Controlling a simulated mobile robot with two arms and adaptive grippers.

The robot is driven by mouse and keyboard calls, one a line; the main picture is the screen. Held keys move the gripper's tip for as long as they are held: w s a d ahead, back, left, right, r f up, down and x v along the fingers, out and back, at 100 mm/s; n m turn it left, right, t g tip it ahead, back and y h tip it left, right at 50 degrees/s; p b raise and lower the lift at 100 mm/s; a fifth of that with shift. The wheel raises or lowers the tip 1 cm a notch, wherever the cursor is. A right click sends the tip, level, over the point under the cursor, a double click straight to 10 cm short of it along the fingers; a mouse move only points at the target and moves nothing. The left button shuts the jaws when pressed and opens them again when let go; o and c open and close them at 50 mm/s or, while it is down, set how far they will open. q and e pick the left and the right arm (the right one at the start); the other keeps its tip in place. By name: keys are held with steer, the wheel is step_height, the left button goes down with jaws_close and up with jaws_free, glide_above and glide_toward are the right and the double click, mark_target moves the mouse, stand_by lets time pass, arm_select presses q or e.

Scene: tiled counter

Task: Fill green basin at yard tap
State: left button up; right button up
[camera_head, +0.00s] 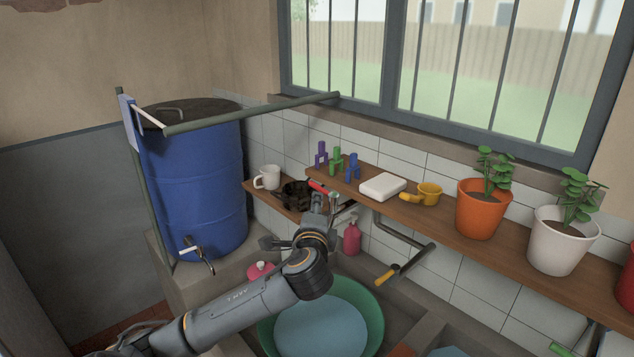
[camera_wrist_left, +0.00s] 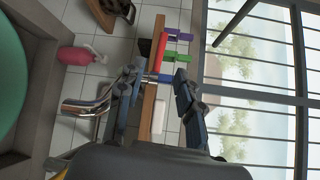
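The green basin (camera_head: 376,318) stands in the sink trough, with a flat light-blue surface inside that looks like water. My arm hides part of its near left rim. Its green edge also shows in the left wrist view (camera_wrist_left: 12,85). My left gripper (camera_head: 312,205) is above and behind the basin, near the shelf edge. In the wrist view its fingers (camera_wrist_left: 158,100) are spread with nothing clearly between them. A shiny metal tap or pipe (camera_wrist_left: 88,106) is beside one finger; I cannot tell whether they touch. My right gripper is not in view.
A blue barrel (camera_head: 196,185) with a small tap (camera_head: 198,252) stands left. The wooden shelf (camera_head: 425,212) holds small figures, a white block, a yellow cup and potted plants. A dark pipe with a yellow handle (camera_head: 388,275) juts below it. A pink bottle (camera_head: 352,238) stands behind the basin.

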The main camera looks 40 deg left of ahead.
mark_target(317, 188)
arm_select(q)
steer(key=p+x, duration=0.2)
steer(key=x, duration=0.6)
steer(key=shift+r, duration=0.2)
steer(key=p+x, duration=0.1)
steer(key=x, duration=0.2)
steer(key=shift+w+a+f, duration=0.1)
steer(key=shift+w+a, duration=0.05)
steer(key=shift+w, duration=0.05)
steer(key=shift+w+a+f, duration=0.1)
steer(key=shift+w, duration=0.05)
steer(key=c, duration=0.7)
jaws_close()
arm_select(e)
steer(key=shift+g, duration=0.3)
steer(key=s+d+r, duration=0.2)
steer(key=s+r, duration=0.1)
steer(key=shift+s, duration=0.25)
